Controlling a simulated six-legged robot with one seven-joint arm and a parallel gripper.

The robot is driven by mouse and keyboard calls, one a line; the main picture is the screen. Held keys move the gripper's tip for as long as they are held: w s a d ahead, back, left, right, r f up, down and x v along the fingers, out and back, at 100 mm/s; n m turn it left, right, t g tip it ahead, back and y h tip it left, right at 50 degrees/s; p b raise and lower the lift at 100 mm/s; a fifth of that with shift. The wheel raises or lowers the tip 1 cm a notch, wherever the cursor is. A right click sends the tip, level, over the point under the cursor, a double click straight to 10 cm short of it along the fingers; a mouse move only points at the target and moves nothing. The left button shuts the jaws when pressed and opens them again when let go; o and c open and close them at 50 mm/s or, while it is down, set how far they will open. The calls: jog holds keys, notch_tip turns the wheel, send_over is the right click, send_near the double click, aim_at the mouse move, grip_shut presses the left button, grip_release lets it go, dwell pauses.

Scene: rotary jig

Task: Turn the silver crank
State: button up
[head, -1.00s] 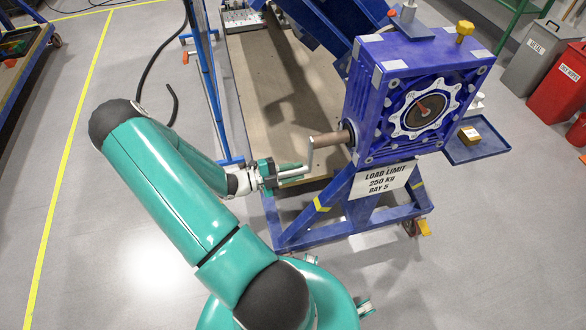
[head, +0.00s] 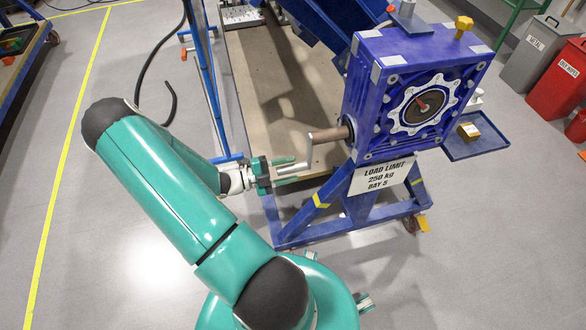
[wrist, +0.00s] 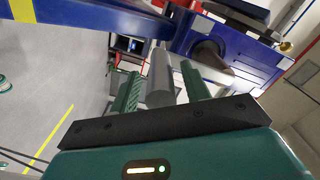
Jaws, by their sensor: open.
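The silver crank (head: 309,152) sits on the end of a brown shaft (head: 327,138) that sticks out of the left side of the blue gearbox (head: 365,105). Its grey handle (head: 292,167) points left, toward my arm. My gripper (head: 284,171) is open, with its green fingers on either side of the handle. In the wrist view, the grey handle (wrist: 160,78) lies between the two fingers of my gripper (wrist: 161,85), with gaps visible beside it. The brown shaft (wrist: 212,53) shows beyond. Whether a finger touches the handle I cannot tell.
The gearbox stands on a blue wheeled frame (head: 300,228) with a load-limit sign (head: 382,176). A small blue tray (head: 478,146) juts out on the right. A blue upright (head: 209,90) stands behind my gripper. Bins (head: 558,80) are at right. The floor at left is open.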

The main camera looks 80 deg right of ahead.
jog(key=v, duration=1.1)
jog(key=shift+w+a, duration=0.25)
jog(key=shift+w, duration=0.1)
jog(key=w+a+r+m+t+y, duration=0.3)
jog(key=w+a+r+m+t, duration=0.2)
jog(key=a+r+m, duration=0.3)
jog(key=w+a+r+m+t+y, duration=0.2)
jog(key=w+a+r+m+t, duration=0.3)
jog(key=a+r+m, duration=0.35)
jog(key=s+a+r+m+t+y, duration=0.1)
jog(key=a+r+m+t+y, duration=0.1)
jog(key=a+r+m+t, duration=0.3)
jog(key=s+a+r+m+t+y, duration=0.1)
jog(key=a+r+m+t+y, duration=0.1)
jog(key=a+r+m+t, duration=0.4)
jog(key=a+r+m, duration=0.3)
jog(key=a+r, duration=0.2)
jog(key=a, duration=0.1)
jog(key=shift+s+a+r, duration=0.2)
jog(key=shift+s+r, duration=0.05)
jog(key=shift+r, duration=0.15)
